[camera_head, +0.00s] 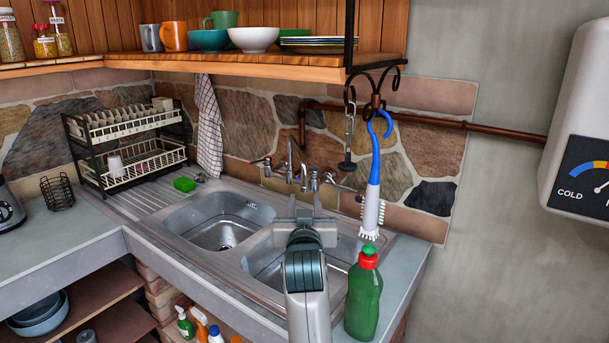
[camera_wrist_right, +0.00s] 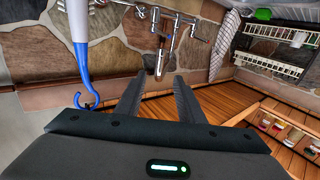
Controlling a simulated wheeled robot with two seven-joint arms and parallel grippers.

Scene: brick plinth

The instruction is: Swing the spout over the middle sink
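The metal sink unit (camera_head: 262,228) shows two basins, a left one (camera_head: 216,222) and a right one (camera_head: 262,268) partly covered by my right arm. Chrome taps with a slim upright spout (camera_head: 289,153) stand at the wall behind them. My right gripper (camera_head: 304,204) is over the right basin, in front of the taps, with its fingers pointing toward the wall. In the upside-down right wrist view its fingers (camera_wrist_right: 158,82) are apart and empty, with the spout (camera_wrist_right: 168,40) beyond the gap. I cannot tell the exact distance. My left gripper is not in view.
A blue and white brush (camera_head: 372,185) hangs from a hook right of the gripper. A green bottle (camera_head: 363,295) stands at the front right counter. A shelf (camera_head: 250,64) with dishes is above. A dish rack (camera_head: 130,150) and green sponge (camera_head: 184,184) are left.

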